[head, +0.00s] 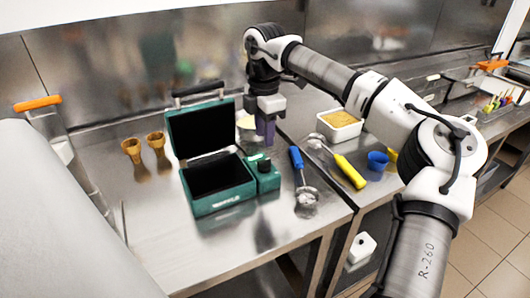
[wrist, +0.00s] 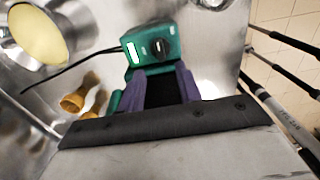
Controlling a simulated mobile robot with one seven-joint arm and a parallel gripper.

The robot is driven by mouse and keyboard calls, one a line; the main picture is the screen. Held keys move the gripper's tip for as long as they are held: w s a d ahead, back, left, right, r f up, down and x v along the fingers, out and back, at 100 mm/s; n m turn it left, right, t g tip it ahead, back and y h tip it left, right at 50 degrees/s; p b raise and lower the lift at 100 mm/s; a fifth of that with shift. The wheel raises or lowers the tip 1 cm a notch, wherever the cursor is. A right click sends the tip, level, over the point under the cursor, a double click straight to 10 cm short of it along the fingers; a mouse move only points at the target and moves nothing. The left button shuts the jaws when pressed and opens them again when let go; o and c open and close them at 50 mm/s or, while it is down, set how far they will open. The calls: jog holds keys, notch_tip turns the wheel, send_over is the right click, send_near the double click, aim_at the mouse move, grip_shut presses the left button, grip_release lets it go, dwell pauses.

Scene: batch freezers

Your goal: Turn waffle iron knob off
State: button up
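The green waffle iron (head: 218,203) stands on the steel counter in the head view with its lid (head: 200,128) raised and a dark interior. A green control box (head: 268,182) sits at its right side. In the wrist view this box (wrist: 137,57) shows a round black knob (wrist: 160,47) on its face; I cannot read the knob's setting. My gripper (head: 265,130) hangs above and behind the control box, fingers pointing down. In the wrist view its purple fingers (wrist: 152,90) are spread apart with nothing held, and the knob lies beyond the tips, apart from them.
Two waffle cones (head: 132,151) stand left of the iron. A blue-handled scoop (head: 297,160) and a yellow-handled one (head: 349,171) lie to the right. A bowl of pale yellow content (wrist: 38,35) and a black cable (wrist: 75,68) are near the box. A white tub (head: 340,132) stands farther right.

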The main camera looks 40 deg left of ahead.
aim_at(264, 160)
notch_tip(264, 160, down, 8)
jog(key=shift+r+p, duration=0.1)
jog(key=shift+p, duration=0.75)
jog(key=shift+c, duration=0.3)
grip_shut()
